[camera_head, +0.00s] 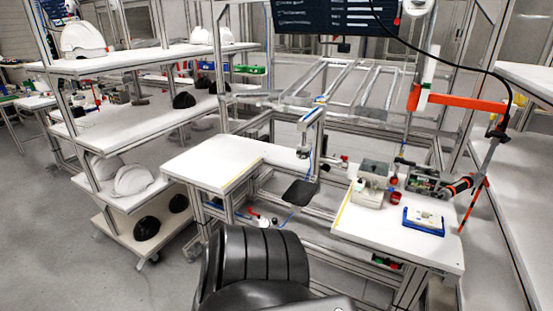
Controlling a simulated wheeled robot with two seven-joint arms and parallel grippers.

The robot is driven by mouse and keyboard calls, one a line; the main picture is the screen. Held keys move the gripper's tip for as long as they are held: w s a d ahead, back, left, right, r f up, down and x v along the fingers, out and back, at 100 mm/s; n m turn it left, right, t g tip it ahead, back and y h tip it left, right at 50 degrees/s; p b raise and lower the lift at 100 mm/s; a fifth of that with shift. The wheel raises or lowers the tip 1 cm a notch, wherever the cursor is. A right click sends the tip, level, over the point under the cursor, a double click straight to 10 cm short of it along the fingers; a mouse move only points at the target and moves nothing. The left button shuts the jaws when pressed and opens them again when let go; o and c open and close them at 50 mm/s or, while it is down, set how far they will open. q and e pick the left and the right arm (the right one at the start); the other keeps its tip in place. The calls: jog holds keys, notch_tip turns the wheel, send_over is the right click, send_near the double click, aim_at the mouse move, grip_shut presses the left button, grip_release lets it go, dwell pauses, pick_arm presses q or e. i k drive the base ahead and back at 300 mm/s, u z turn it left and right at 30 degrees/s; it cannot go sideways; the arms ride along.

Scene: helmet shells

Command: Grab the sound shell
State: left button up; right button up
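Helmet shells sit on a shelf rack at the left. A white shell (83,38) is on the top shelf's left end, and more white shells (226,36) are at its right end, partly behind a post. On the middle shelf is a black shell (184,100). Lower down, a white shell (134,181) sits beside another white shell (105,169). The bottom shelf holds a black shell (146,228) and another black shell (178,203). I cannot tell which shell is sound. Neither of my grippers is in view.
A white worktable (208,158) is in the middle. A right-hand worktable (395,240) bears a blue-edged tray (424,221) and tools. Grey floor (60,240) is clear left of the rack.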

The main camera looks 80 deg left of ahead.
aim_at(132, 179)
jog(key=u, duration=4.35)
jog(key=k, duration=0.6)
jog(key=u, duration=0.6)
jog(key=i, duration=2.85)
jog(key=z, duration=0.85)
jog(key=i, duration=1)
jog(key=z, duration=1.75)
jog(key=i, duration=0.75)
jog(key=z, duration=0.65)
